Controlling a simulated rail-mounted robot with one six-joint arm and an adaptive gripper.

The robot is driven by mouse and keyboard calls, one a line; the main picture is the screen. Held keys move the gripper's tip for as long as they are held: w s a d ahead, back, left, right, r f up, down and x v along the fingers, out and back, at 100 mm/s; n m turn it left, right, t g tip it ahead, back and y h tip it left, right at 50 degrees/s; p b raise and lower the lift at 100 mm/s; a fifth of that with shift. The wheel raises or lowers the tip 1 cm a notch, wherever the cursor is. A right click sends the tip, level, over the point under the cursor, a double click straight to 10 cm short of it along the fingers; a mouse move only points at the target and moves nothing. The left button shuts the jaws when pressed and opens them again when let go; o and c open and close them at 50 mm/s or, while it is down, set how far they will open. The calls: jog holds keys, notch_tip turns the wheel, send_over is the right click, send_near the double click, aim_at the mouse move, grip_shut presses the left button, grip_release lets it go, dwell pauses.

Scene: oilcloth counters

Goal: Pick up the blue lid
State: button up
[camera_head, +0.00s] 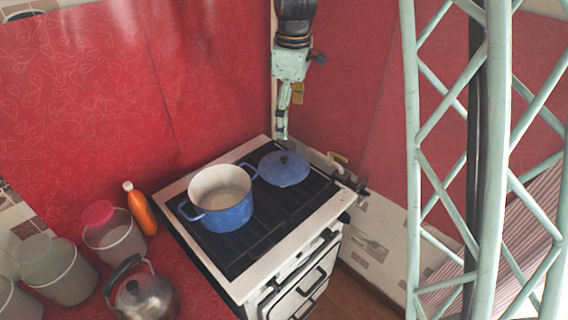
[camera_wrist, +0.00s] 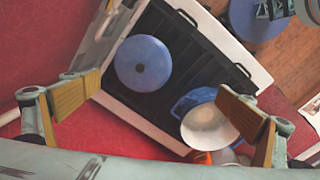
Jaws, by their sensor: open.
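The blue lid (camera_head: 284,168) lies flat on the black stove top at the back right, with a dark knob in its middle. It also shows in the wrist view (camera_wrist: 143,62), left of centre, below my gripper. A blue pot (camera_head: 222,198) with a pale inside stands beside it on the stove, and its rim shows in the wrist view (camera_wrist: 206,120). My gripper (camera_head: 283,136) is above and behind the lid in the head view. In the wrist view its two wood-coloured fingers (camera_wrist: 165,108) are wide apart with nothing between them.
The white-edged stove (camera_head: 263,229) stands against red walls. An orange bottle (camera_head: 141,208), a kettle (camera_head: 143,292) and several canisters (camera_head: 113,238) stand on the red counter at left. A pale green lattice column (camera_head: 489,160) blocks part of the right side.

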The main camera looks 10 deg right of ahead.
aim_at(284, 157)
jog(key=w+f+n+p, duration=0.3)
jog(key=w+f+p, duration=0.1)
jog(key=w+f, duration=0.4)
jog(key=shift+w+f+g, duration=0.3)
jog(key=shift+f+g, duration=0.1)
jog(key=shift+f, duration=0.55)
jog(key=shift+f, duration=0.15)
jog(key=shift+f, duration=4.15)
jog(key=shift+f, duration=0.1)
jog(key=shift+d+f+p, duration=0.1)
jog(key=shift+f+p, duration=0.2)
jog(key=shift+f, duration=2.2)
jog(key=shift+c, duration=0.7)
